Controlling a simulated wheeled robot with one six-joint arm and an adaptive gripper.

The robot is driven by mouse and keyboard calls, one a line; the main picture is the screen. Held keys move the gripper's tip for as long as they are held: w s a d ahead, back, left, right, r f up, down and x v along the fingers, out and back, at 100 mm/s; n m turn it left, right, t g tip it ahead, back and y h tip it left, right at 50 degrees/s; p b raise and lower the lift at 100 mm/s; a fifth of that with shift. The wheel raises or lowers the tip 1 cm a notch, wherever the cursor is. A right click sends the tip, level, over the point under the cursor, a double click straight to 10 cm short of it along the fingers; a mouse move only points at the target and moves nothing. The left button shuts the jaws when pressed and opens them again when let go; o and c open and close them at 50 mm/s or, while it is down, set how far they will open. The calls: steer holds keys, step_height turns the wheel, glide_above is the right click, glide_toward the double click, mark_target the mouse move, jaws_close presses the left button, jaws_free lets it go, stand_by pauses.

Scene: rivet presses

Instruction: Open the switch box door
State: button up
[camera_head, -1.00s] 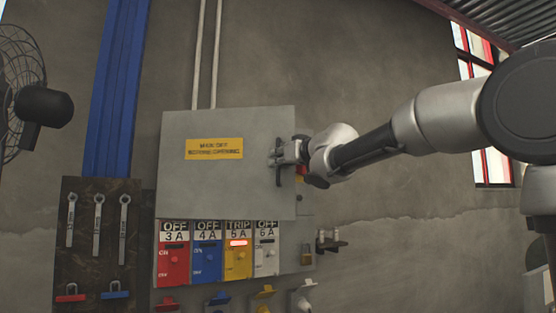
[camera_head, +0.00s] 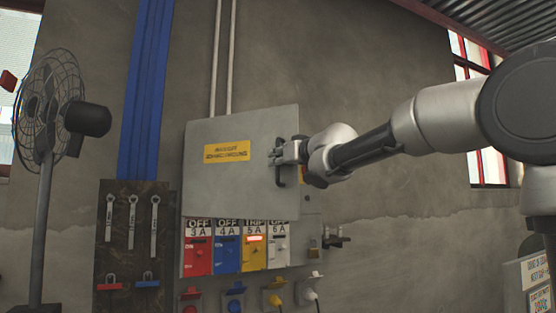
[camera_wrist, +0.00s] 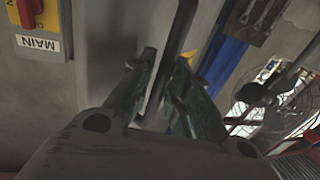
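The grey switch box door (camera_head: 235,185), with a yellow label, is in the middle of the head view. Its right edge looks nearer and taller than its left, so it appears swung partly outward about its left side. The dark bar handle (camera_head: 280,178) is near its right edge. My gripper (camera_head: 276,157) is at the handle's upper part. In the wrist view the handle (camera_wrist: 180,28) runs between my two fingers (camera_wrist: 166,62), which look closed around it. The exact contact is dark and partly hidden. The box's inside does not show clearly.
Red, blue, yellow and white breakers (camera_head: 226,247) sit below the door. A red MAIN switch (camera_wrist: 30,10) shows in the wrist view. A tool board (camera_head: 133,265) with wrenches and a standing fan (camera_head: 50,110) are left. A sign (camera_head: 537,272) stands low at right.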

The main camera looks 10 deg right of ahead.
steer(key=shift+o, duration=0.7)
